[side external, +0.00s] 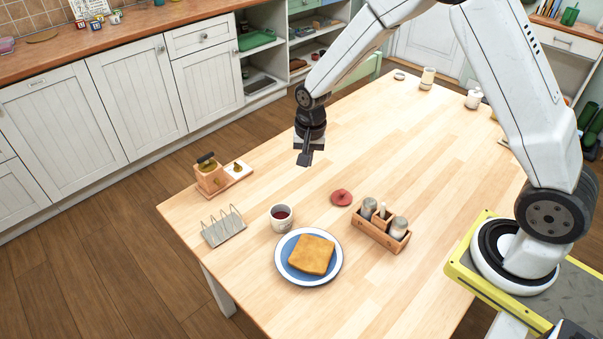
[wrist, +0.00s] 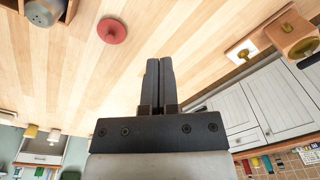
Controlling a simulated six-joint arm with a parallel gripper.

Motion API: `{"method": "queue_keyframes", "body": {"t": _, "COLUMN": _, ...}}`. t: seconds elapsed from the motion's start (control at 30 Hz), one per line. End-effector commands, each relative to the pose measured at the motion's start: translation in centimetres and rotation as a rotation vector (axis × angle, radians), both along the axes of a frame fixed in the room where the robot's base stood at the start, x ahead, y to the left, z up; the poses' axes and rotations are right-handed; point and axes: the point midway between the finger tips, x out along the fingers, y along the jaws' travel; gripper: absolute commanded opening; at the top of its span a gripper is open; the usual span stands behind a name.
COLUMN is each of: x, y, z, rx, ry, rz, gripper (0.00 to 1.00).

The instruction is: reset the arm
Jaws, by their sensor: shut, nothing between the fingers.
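My gripper (side external: 305,157) is shut and empty. It hangs in the air above the wooden table, pointing down, in the upper middle of the side external view. In the wrist view my gripper (wrist: 159,62) shows its two dark fingers together with nothing between them. The wooden table (side external: 440,130) lies beneath it. No object touches the fingers.
On the table stand a plate with toast (side external: 311,255), a cup (side external: 281,217), a toast rack (side external: 223,226), a red lid (side external: 341,197), a shaker caddy (side external: 381,229) and a wooden box with jar (side external: 211,176). The table's middle is clear.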

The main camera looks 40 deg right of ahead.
Motion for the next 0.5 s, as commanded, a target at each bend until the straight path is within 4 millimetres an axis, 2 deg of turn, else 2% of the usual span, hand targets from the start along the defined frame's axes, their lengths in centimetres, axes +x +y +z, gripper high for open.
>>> {"method": "queue_keyframes", "body": {"t": 0.03, "x": -0.9, "y": -0.1, "z": 1.0, "rx": -0.004, "ry": -0.013, "rz": 0.046, "gripper": 0.0}}
{"method": "queue_keyframes", "body": {"t": 0.2, "x": -4.2, "y": -0.2, "z": 3.3, "rx": -0.021, "ry": -0.045, "rz": 0.215, "gripper": 0.0}}
{"method": "queue_keyframes", "body": {"t": 0.5, "x": -10.5, "y": -0.4, "z": 6.2, "rx": -0.064, "ry": -0.102, "rz": 0.509, "gripper": 0.0}}
